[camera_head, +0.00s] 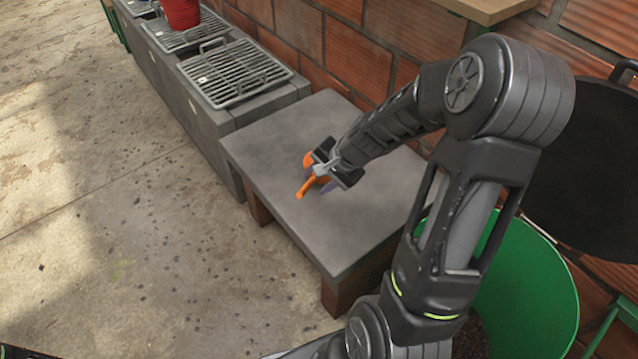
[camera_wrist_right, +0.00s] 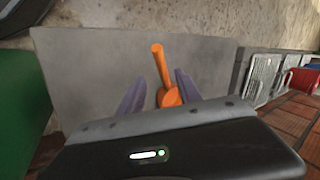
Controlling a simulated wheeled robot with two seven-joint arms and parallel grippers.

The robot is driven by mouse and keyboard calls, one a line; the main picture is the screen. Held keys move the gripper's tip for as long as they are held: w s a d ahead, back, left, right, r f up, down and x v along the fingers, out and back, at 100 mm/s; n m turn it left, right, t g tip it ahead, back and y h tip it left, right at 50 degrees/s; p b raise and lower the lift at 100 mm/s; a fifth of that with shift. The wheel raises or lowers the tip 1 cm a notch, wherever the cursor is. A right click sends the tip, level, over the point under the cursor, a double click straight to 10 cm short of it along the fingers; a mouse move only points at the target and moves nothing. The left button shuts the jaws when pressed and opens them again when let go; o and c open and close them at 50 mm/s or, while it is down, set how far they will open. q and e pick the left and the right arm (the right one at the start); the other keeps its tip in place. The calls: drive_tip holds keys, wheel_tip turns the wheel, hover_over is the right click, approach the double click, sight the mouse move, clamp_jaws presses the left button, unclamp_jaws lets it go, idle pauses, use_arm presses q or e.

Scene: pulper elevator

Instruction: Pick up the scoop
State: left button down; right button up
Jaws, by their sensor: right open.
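The orange scoop (camera_head: 307,187) lies on the grey slab table (camera_head: 290,130). My right gripper (camera_head: 325,180) is over the scoop in the head view and hides part of it. In the right wrist view the scoop (camera_wrist_right: 160,72) lies between the two purple-grey fingers of my right gripper (camera_wrist_right: 160,92), its handle pointing away from the palm. The fingers are apart on either side of it, and I see no clear contact. The lower part of the scoop's bowl is hidden behind the gripper body. My left gripper is not in view.
Stoves with metal grates (camera_head: 235,75) stand beyond the table, with a red pot (camera_head: 180,12) on the far one. A brick wall (camera_head: 300,35) runs behind. A green container (camera_head: 525,290) and a large black pan (camera_head: 590,165) are at right. The concrete floor at left is clear.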

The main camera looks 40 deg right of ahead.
sight(308, 186)
drive_tip(key=shift+b+x, duration=0.5)
drive_tip(key=shift+x, duration=0.7)
drive_tip(key=shift+f, duration=0.1)
drive_tip(key=b+x, duration=0.1)
drive_tip(key=x, duration=0.4)
drive_tip(key=shift+w+d+b, duration=0.1)
drive_tip(key=shift+w+b, duration=0.2)
drive_tip(key=shift+b, duration=0.1)
clamp_jaws()
